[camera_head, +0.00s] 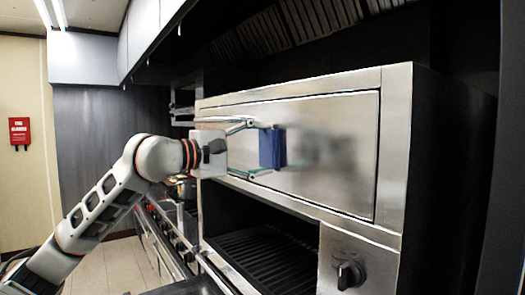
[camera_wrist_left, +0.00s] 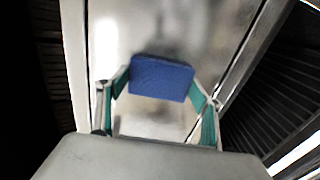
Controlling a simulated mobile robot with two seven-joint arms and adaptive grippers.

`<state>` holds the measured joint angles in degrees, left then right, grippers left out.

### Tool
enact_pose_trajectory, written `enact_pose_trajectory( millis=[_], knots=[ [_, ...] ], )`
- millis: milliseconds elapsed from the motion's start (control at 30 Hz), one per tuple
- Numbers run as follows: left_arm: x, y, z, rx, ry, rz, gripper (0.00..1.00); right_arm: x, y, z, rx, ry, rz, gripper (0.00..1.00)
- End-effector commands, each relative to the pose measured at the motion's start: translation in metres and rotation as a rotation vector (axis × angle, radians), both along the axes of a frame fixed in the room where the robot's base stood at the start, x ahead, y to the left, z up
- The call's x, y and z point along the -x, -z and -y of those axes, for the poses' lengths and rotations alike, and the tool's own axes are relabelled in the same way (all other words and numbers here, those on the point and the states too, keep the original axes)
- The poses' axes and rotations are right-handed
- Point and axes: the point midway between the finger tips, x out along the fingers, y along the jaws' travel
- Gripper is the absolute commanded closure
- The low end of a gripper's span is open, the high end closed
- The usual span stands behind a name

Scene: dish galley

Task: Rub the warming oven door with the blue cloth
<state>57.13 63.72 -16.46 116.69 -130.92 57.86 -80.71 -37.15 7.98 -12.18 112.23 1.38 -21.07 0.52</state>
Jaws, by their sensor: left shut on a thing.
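The warming oven door (camera_head: 335,140) is a shiny steel panel at the centre right in the head view; it fills the background in the left wrist view (camera_wrist_left: 165,28). The blue cloth (camera_head: 271,148) shows as a folded block, also in the left wrist view (camera_wrist_left: 161,79). My left gripper (camera_head: 273,148) is shut on the cloth, with a finger on each side of it. It holds the cloth upright at the door's left half. The cloth appears to be against or very near the door; exact contact is hidden. My right gripper is not in view.
Below the door is an open dark bay with a rack (camera_head: 265,255), and a black knob (camera_head: 349,274) on the steel panel to its right. A range with knobs (camera_head: 165,232) runs behind my left arm. A red box (camera_head: 19,131) hangs on the left wall.

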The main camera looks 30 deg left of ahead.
Motion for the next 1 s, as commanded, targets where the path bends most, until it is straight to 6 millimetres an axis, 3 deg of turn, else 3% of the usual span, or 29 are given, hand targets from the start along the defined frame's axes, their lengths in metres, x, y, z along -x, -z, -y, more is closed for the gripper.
enact_pose_trajectory(
  millis=[200, 1000],
  knots=[
    [0.001, -0.019, 0.000, 0.001, 0.001, 0.002, 0.54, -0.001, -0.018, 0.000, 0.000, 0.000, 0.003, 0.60],
    [0.015, -0.018, 0.040, 0.000, 0.003, 0.001, 0.54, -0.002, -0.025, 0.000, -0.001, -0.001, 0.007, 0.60]
  ],
)
